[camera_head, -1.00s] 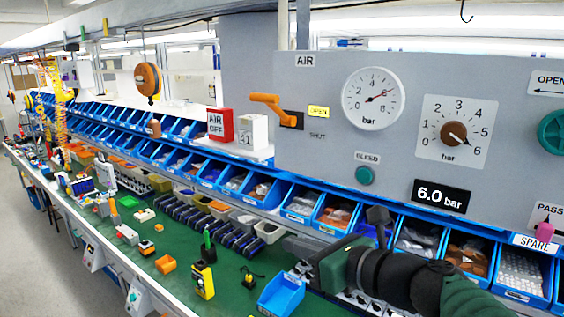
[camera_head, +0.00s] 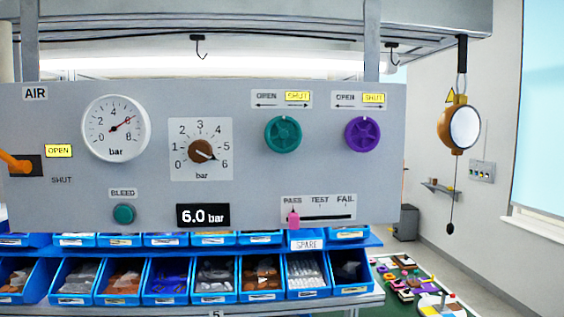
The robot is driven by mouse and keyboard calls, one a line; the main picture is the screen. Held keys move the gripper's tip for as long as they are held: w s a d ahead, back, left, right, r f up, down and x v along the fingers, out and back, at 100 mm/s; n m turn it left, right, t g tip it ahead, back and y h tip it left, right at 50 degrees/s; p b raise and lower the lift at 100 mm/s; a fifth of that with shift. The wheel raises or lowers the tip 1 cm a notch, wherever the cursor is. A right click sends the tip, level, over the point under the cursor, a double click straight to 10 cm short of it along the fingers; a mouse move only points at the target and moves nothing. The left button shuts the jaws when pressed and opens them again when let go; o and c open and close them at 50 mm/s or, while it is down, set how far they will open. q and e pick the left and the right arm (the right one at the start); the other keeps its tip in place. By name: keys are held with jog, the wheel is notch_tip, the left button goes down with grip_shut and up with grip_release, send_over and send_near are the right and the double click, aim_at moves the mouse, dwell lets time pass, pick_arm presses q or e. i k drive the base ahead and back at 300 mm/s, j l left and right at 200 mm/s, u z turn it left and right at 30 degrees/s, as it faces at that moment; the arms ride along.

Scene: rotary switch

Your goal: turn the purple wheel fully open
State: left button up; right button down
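The purple wheel (camera_head: 363,134) is mounted at the right end of the grey panel (camera_head: 250,205). A plate above it (camera_head: 359,99) reads OPEN on the left and SHUT on the right, with SHUT lit yellow and arrows below. A similar green wheel (camera_head: 283,134) sits to its left, also with SHUT lit. Neither of my grippers is in view, and nothing touches the purple wheel.
The panel also carries an orange lever (camera_head: 15,162), a gauge (camera_head: 116,128), a brown knob (camera_head: 203,152), a green bleed button (camera_head: 124,214) and a pink slider (camera_head: 293,219). Blue bins (camera_head: 215,280) stand below.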

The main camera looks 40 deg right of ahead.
aim_at(362, 134)
jog(key=k+z, duration=0.1)
jog(key=z, duration=1.55)
